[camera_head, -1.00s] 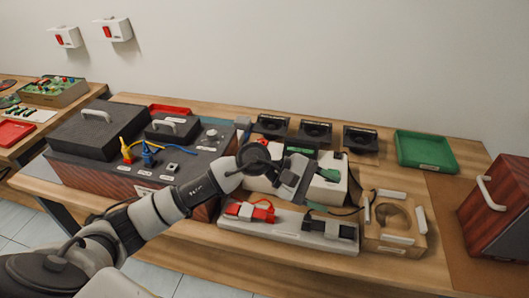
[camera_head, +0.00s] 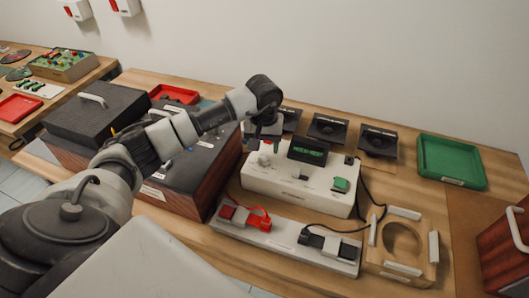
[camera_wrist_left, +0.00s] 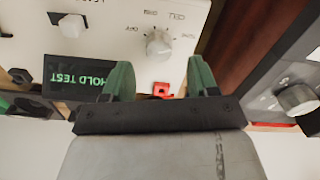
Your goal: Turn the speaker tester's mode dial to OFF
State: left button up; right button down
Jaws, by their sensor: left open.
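The speaker tester (camera_head: 290,183) is a white box on the bench, with a dark display reading green text. In the left wrist view its panel (camera_wrist_left: 100,25) appears upside down, with HOLD TEST on the display (camera_wrist_left: 75,77). The mode dial (camera_wrist_left: 158,43) is a light grey knob with printed labels around it, OFF among them; I cannot tell exactly which label it points to. My left gripper (camera_head: 262,138) is over the tester's back left corner. Its green fingers (camera_wrist_left: 160,78) are open, one to each side of the dial's line, apparently not touching it. My right gripper is not in view.
A red part (camera_wrist_left: 161,89) sits by the tester's edge. A wood-sided dark hifi unit (camera_head: 205,165) stands close on the left, with another knob (camera_wrist_left: 298,99). Black speaker units (camera_head: 327,129) stand behind. A power strip (camera_head: 285,243) lies in front; a green tray (camera_head: 450,160) is at right.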

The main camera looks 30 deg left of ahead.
aim_at(264, 156)
pick_arm(q)
notch_tip(264, 156, down, 4)
jog(key=shift+f, duration=0.25)
jog(key=shift+w, duration=0.1)
jog(key=shift+c, duration=0.2)
jog(key=c, duration=0.9)
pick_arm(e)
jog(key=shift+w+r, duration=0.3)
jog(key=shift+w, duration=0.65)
